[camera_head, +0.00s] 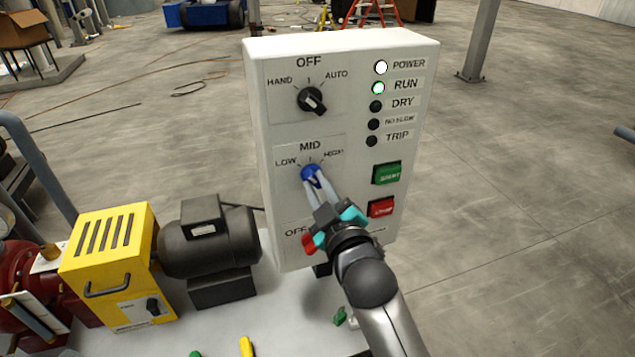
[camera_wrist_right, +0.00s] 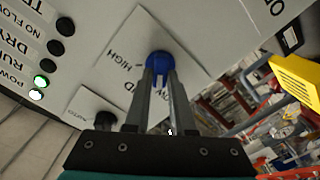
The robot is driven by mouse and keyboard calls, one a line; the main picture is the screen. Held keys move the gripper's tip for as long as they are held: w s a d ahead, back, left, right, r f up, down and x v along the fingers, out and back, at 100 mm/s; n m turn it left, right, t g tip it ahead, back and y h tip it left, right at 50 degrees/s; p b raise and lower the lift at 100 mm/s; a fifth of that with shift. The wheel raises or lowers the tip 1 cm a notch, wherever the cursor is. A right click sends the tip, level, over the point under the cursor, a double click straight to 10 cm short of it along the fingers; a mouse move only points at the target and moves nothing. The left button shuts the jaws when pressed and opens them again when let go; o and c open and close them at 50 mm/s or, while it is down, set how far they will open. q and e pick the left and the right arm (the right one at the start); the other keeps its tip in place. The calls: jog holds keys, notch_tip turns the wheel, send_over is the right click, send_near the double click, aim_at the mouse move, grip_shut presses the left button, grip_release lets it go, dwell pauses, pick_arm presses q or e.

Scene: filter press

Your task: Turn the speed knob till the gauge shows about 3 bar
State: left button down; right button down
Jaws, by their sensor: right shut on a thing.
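The speed knob (camera_head: 311,174) is blue and sits on the front of a white control box (camera_head: 410,245), under the marks LOW, MID and HIGH. My right gripper (camera_head: 315,183) reaches up from below and is shut on the knob. The right wrist view also shows the blue knob (camera_wrist_right: 159,65) between the tips of my right gripper (camera_wrist_right: 160,80). Where the knob points is hard to tell behind the fingers. My left gripper is not in view.
Above the knob is a black HAND/OFF/AUTO selector (camera_head: 311,100). To the right are a green start button (camera_head: 386,173) and a red button (camera_head: 382,208). The POWER lamp (camera_head: 381,67) and RUN lamp (camera_head: 378,88) are lit. A dark motor (camera_head: 215,240) and yellow housing (camera_head: 110,255) stand at left.

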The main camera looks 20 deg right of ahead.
jog(key=m+p, duration=0.3)
jog(key=m, duration=0.1)
jog(key=shift+r, duration=0.15)
jog(key=shift+d+m+p, duration=0.15)
jog(key=shift+m+p, duration=0.85)
jog(key=shift+m, duration=0.6)
jog(key=c, duration=0.8)
grip_release()
jog(key=shift+o, duration=0.2)
jog(key=shift+s, duration=0.1)
jog(key=s+b, duration=0.1)
jog(key=s, duration=1.4)
jog(key=shift+d, duration=0.25)
